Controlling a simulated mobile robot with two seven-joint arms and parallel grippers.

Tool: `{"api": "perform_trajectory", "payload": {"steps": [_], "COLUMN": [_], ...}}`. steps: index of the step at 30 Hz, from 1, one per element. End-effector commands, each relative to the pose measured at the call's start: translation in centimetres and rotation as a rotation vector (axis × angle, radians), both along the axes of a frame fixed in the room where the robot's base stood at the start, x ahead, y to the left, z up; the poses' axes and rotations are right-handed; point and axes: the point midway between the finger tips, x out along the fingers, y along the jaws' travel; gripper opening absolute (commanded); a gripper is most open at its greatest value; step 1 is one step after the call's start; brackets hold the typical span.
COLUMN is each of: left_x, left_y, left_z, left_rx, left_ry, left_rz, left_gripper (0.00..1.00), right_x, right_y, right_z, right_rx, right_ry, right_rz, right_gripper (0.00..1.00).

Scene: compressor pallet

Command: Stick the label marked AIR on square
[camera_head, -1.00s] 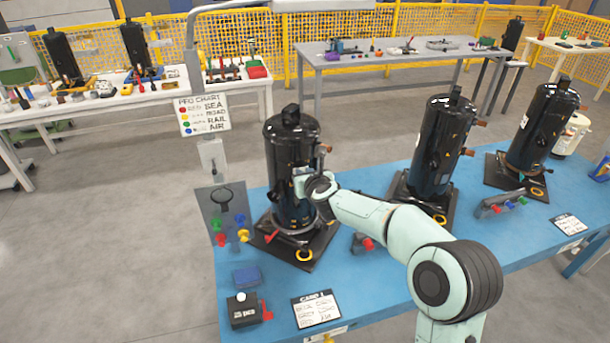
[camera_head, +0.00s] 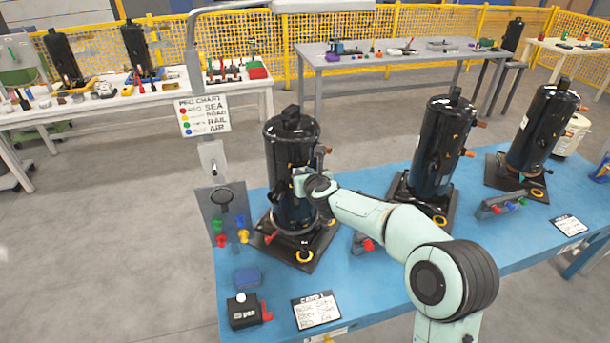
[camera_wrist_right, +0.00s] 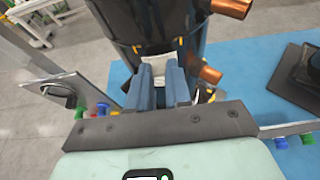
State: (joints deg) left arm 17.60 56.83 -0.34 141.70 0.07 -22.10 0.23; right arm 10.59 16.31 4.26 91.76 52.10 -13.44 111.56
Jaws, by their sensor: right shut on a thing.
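A tall black compressor (camera_head: 285,150) stands upright on a dark square base at the left end of the blue table. My right gripper (camera_head: 299,182) is at its front side, about mid-height. In the right wrist view its two blue fingers (camera_wrist_right: 160,86) are shut on a small white piece, seemingly the label (camera_wrist_right: 157,68), close against the black shell. Its print cannot be read, and I cannot tell whether it touches the shell or sits square. My left gripper is not in view.
Two more black compressors (camera_head: 441,150) (camera_head: 538,135) stand to the right. A chart sign (camera_head: 203,115) lists SEA, ROAD, RAIL and AIR beside coloured dots. A grey panel with coloured knobs (camera_head: 220,226), a black box (camera_head: 243,311) and a white card (camera_head: 316,310) are at the left end.

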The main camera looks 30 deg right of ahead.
Motion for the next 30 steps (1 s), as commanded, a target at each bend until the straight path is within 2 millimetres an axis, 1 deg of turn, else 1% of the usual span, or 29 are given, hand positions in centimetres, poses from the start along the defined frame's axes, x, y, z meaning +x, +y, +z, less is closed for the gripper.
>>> {"api": "perform_trajectory", "payload": {"steps": [18,24,25,26,27,28,30], "left_x": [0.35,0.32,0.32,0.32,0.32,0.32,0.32], "left_y": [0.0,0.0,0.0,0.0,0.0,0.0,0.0], "left_z": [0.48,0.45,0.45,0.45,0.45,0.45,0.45], "left_rx": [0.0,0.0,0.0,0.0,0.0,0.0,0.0], "left_ry": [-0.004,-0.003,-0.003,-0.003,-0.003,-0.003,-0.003], "left_rz": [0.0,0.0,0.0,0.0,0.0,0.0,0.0], "left_gripper": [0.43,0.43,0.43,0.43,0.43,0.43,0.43], "right_x": [0.93,0.91,0.91,0.91,0.91,0.91,0.9], "right_y": [-0.25,-0.25,-0.26,-0.25,-0.25,-0.25,-0.25], "right_z": [0.02,0.0,0.01,0.01,0.01,0.01,0.01], "right_rx": [0.0,0.0,0.0,0.0,0.0,0.0,0.0], "right_ry": [0.0,0.0,0.0,0.0,0.0,0.0,0.0], "right_rz": [-0.001,-0.001,-0.001,-0.001,-0.001,0.0,0.0], "right_gripper": [0.0,0.0,0.22,0.32,0.45,0.48,0.48]}}
